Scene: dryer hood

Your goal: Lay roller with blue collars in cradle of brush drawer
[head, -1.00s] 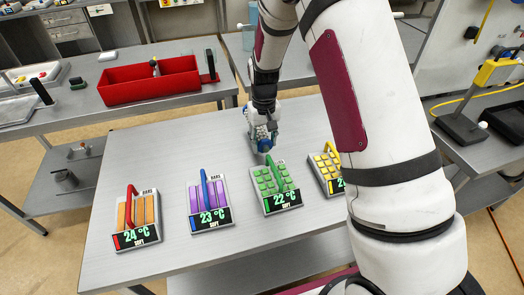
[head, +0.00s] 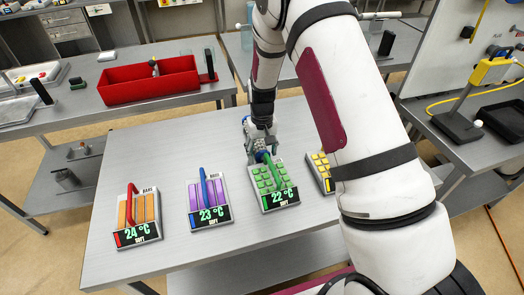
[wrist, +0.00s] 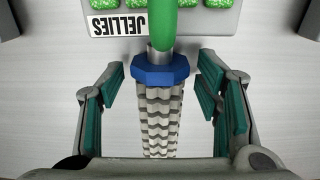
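The roller (wrist: 158,118) is a grey ribbed cylinder with a blue collar (wrist: 160,73) and a short metal shaft end. In the wrist view it runs lengthwise between my fingers, with a gap on each side; its near end is hidden under my gripper. Its shaft end meets the green handle (wrist: 175,25) in the picture; I cannot tell whether they touch. My gripper (head: 259,150) is open around the roller, just behind the green-handled unit (head: 276,187). Blue shows between its fingers in the head view. I cannot make out a brush drawer or cradle.
A red-handled unit (head: 138,217), a blue-handled unit (head: 208,203) and a partly hidden yellow unit (head: 321,170) stand on the same steel table. A red bin (head: 150,87) is on the back table. The table's left rear is clear.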

